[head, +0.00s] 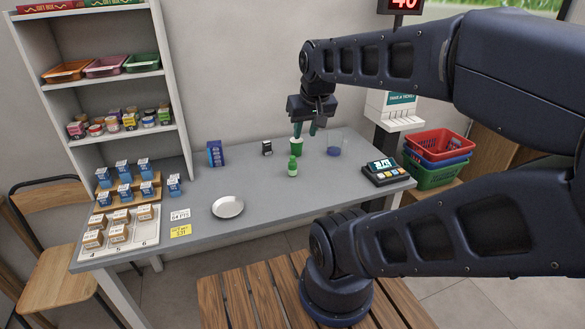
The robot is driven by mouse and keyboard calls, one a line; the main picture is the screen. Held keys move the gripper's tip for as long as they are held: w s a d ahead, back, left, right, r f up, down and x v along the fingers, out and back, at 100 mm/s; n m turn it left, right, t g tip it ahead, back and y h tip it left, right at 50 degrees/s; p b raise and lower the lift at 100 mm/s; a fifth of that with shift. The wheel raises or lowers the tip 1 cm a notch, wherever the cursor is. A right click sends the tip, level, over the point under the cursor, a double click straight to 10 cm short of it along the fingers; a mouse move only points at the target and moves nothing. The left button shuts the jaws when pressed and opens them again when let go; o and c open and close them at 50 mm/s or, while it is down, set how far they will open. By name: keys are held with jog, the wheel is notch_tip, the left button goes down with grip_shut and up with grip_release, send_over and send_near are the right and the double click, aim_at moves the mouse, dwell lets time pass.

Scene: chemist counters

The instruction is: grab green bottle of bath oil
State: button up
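A small green bottle (292,168) with a pale label stands upright on the grey counter (255,180), right of its middle. My gripper (305,134) hangs above the back of the counter, with its fingers pointing down. The two dark teal fingers are apart, and nothing shows between them. In the picture the fingertips are above and slightly right of the bottle, apart from it. A green cup-like object (296,146) stands behind the bottle, just below the left fingertip; I cannot tell whether they touch.
A clear container with blue contents (334,150) stands right of the bottle. A payment terminal (384,171) sits at the right end. A small black item (267,148), a blue box (215,153) and a round dish (228,207) are left. Boxed goods (120,222) fill the far left.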

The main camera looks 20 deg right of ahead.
dwell(0.3)
jog(key=o, duration=0.8)
jog(key=shift+w, duration=0.1)
